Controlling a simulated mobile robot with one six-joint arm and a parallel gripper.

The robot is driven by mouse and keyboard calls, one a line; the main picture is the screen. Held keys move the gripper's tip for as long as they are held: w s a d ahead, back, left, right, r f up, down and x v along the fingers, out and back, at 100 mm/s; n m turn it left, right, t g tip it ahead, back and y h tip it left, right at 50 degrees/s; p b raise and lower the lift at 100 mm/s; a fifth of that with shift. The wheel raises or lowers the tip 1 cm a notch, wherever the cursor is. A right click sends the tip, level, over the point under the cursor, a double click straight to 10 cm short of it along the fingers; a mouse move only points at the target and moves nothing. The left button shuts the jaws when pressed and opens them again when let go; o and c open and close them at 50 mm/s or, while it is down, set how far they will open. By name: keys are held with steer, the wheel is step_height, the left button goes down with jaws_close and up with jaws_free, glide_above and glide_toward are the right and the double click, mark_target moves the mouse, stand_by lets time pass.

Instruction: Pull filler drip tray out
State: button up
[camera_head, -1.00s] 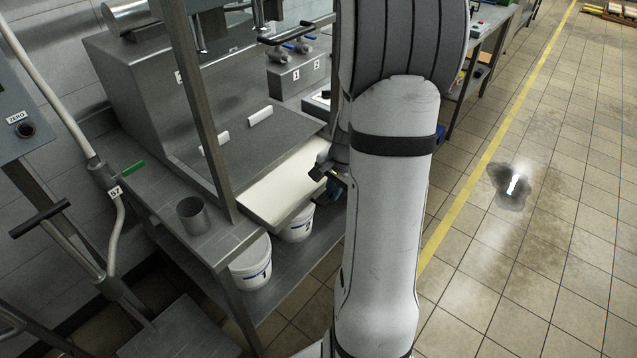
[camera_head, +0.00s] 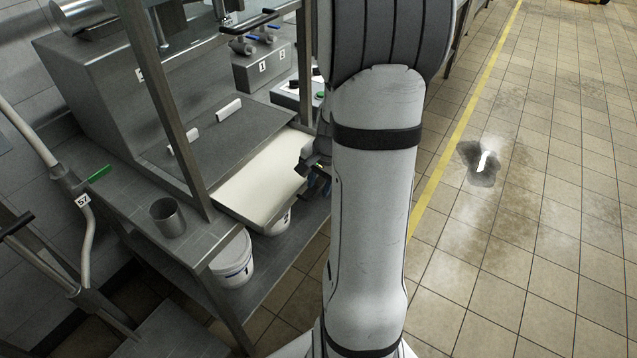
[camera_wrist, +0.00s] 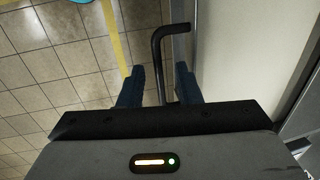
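The filler drip tray (camera_head: 262,182) is a flat cream-white tray with a metal rim. It sticks out from the front of the steel filler bench, below the dark top plate. My gripper (camera_head: 318,180) is at the tray's outer right side, partly hidden by my arm. In the wrist view, a black bent bar handle (camera_wrist: 158,62) runs between the two blue fingers of my gripper (camera_wrist: 160,82). The fingers are open, with a gap on each side of the bar. The tray's pale surface (camera_wrist: 235,50) is to the right of the handle.
A white bucket marked 1 (camera_head: 232,262) and another white bucket (camera_head: 279,224) stand on the lower shelf, the second partly under the tray. A steel cup (camera_head: 168,218) stands on the bench. A steel post (camera_head: 165,90) rises beside the tray.

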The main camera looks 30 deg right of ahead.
step_height(320, 180, up, 8)
steer(key=s, duration=0.1)
steer(key=shift+s+d+f, duration=0.15)
steer(key=shift+d+f, duration=0.05)
steer(key=shift+d, duration=0.1)
stand_by(0.5)
steer(key=s+a+r+n, duration=0.3)
steer(key=s+a+n, duration=0.2)
steer(key=a, duration=0.4)
steer(key=s+a+r+n, duration=0.3)
steer(key=s+a+n, duration=0.3)
steer(key=a+n, duration=0.2)
steer(key=shift+a+r+t+h, duration=0.3)
steer(key=shift+a+t+h, duration=0.1)
steer(key=shift+a, duration=0.45)
